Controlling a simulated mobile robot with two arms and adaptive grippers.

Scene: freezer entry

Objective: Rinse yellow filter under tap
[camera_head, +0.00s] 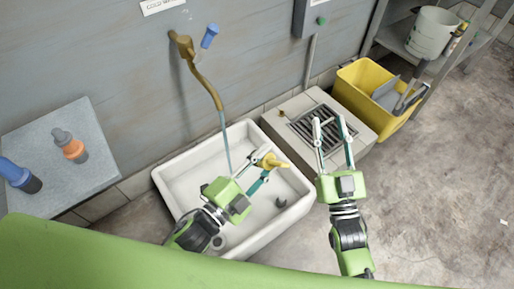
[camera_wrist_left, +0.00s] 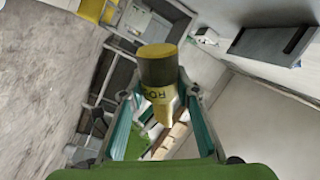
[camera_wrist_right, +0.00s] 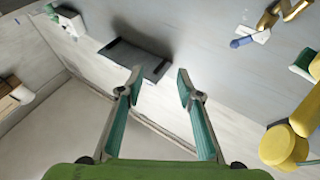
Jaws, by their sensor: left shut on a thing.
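The yellow filter (camera_head: 275,161) is in my left gripper (camera_head: 266,162), which is shut on it over the white sink (camera_head: 165,178). The brass tap (camera_head: 205,82) on the wall lets a thin stream of water (camera_head: 226,140) fall into the sink. The filter is to the right of the stream, apart from it in the head view. My right gripper (camera_head: 329,120) is open and empty, in front of the floor grate.
A concrete block with a metal grate (camera_head: 313,130) is right of the sink, then a yellow bin (camera_head: 362,78) with grey items. A grey table (camera_head: 65,125) at left holds an orange-and-grey bottle (camera_head: 72,148) and a blue one (camera_head: 18,173). A bucket (camera_head: 430,32) stands upper right.

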